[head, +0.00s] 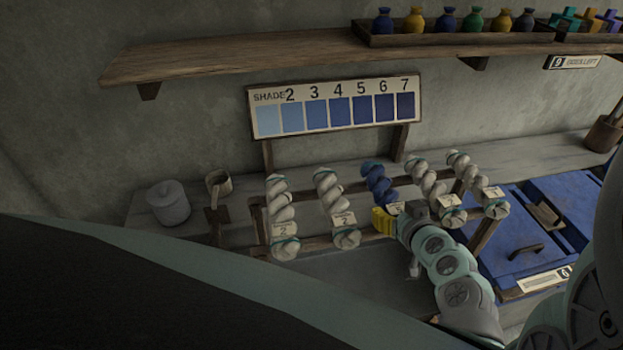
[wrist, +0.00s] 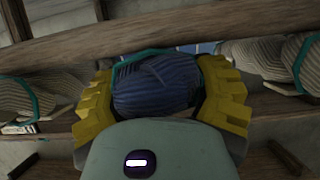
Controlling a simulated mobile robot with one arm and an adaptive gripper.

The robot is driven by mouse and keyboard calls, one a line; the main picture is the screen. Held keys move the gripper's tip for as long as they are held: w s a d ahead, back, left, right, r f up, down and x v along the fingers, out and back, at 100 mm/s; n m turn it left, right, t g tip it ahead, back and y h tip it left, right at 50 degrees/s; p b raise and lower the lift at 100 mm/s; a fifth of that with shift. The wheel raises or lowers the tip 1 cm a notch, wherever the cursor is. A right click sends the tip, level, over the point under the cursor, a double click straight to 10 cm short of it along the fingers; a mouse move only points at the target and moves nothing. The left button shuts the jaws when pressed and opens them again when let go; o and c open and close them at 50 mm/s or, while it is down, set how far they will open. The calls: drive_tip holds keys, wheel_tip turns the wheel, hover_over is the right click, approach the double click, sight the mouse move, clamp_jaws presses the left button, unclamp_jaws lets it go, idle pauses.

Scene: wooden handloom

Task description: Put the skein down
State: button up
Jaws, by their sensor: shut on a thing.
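The blue skein (head: 378,182) is a twisted dark-blue hank in the middle of the row on the wooden rack (head: 315,240). Pale skeins stand on both sides of it. My gripper (head: 388,220) has yellow fingers and is at the lower end of the blue skein. In the wrist view the fingers of my gripper (wrist: 165,105) are shut on both sides of the blue skein (wrist: 155,85), which has a teal tie. I cannot tell whether the skein rests on the rack's rails or is just clear of them.
Pale skeins (head: 282,215) (head: 335,205) (head: 425,180) (head: 475,180) with tags flank the blue one closely. A shade board (head: 335,105) stands behind. A grey lidded pot (head: 168,204) and a mug are at left, blue lidded vats (head: 520,245) at right. A shelf (head: 230,60) runs above.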

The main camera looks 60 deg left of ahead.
drive_tip(key=shift+f+b, duration=0.15)
drive_tip(key=shift+b, duration=0.15)
drive_tip(key=o, duration=1.4)
drive_tip(key=shift+c, duration=0.2)
drive_tip(key=shift+r+p, duration=0.25)
drive_tip(key=shift+p, duration=0.1)
drive_tip(key=b+v, duration=0.4)
drive_tip(key=v, duration=0.8)
drive_tip(key=shift+d+f, duration=0.1)
